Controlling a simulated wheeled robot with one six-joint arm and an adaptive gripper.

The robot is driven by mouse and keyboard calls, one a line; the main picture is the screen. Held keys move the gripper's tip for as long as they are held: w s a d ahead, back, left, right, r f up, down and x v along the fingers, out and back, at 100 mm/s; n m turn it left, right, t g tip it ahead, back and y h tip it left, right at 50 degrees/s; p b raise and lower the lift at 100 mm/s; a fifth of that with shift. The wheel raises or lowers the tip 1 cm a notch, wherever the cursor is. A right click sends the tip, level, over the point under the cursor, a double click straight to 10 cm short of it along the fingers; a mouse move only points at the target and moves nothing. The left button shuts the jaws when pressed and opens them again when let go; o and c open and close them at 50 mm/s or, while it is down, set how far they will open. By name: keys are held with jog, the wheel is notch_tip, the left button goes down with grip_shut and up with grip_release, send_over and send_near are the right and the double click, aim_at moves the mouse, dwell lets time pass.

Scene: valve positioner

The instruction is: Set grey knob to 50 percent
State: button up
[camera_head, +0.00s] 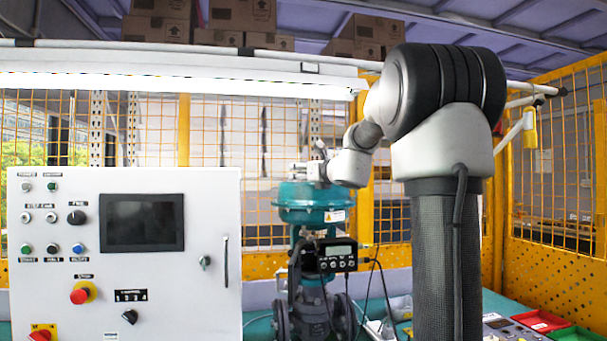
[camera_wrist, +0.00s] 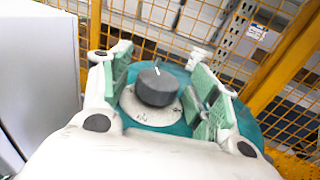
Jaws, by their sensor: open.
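The grey knob (camera_wrist: 156,86) is a dark round knob with a short white line at the far edge of its top. It sits on a round white dial plate (camera_wrist: 140,112) with dark marks too blurred to read. My gripper (camera_wrist: 165,68) is open, with one pale green finger pad on each side of the knob and a gap to both. The plate is on the teal top of the valve actuator (camera_wrist: 188,128). In the head view my gripper (camera_head: 312,172) is over the teal actuator (camera_head: 308,201), and the knob cannot be made out there.
A white control cabinet (camera_head: 40,185) with a screen, knobs and buttons stands left of the valve. A positioner box (camera_head: 337,256) with a display and cables is below the actuator. Yellow mesh fencing (camera_head: 555,150) encloses the area. Red (camera_head: 541,320) and green trays lie at lower right.

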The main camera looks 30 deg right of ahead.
jog(key=shift+w, duration=0.55)
jog(key=c, duration=1)
jog(key=shift+a+r+m+h, duration=0.1)
jog(key=shift+m+h, duration=0.3)
jog(key=shift+h, duration=0.2)
jog(key=shift+m+h, duration=0.4)
jog(key=shift+h, duration=0.3)
jog(key=o, duration=1)
jog(key=shift+s, duration=0.15)
